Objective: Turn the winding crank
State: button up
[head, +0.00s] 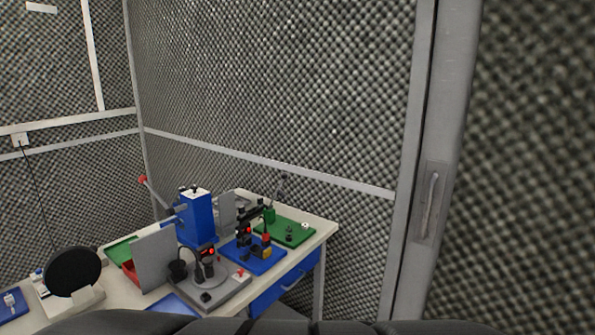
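No part is clearly recognisable as a winding crank at this size. The nearest likeness is a thin bar with a red knob (143,180) on the left side of an upright blue machine (197,222). The bar slants up and left from the machine. The blue machine stands on the workbench (128,300), behind a grey base with dark round parts (208,284). My gripper is not in view, and nothing is seen touching the bar.
A grey upright panel (155,259) and a black disc on a stand (73,270) stand left of the machine. A blue plate (248,262) and green plate (297,231) with small parts lie right. Foam walls (270,80) rise behind; a door handle (429,205) is at right.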

aim_at(214, 274)
jog(key=k+j, duration=0.2)
jog(key=k+l+u, duration=0.1)
jog(key=k+l, duration=0.35)
jog(key=i+j+z, duration=0.15)
jog(key=k, duration=0.2)
jog(key=i+j+u, duration=0.1)
jog(key=i, duration=0.85)
jog(key=i+j, duration=0.15)
jog(key=i, duration=0.8)
jog(key=j+u, duration=0.05)
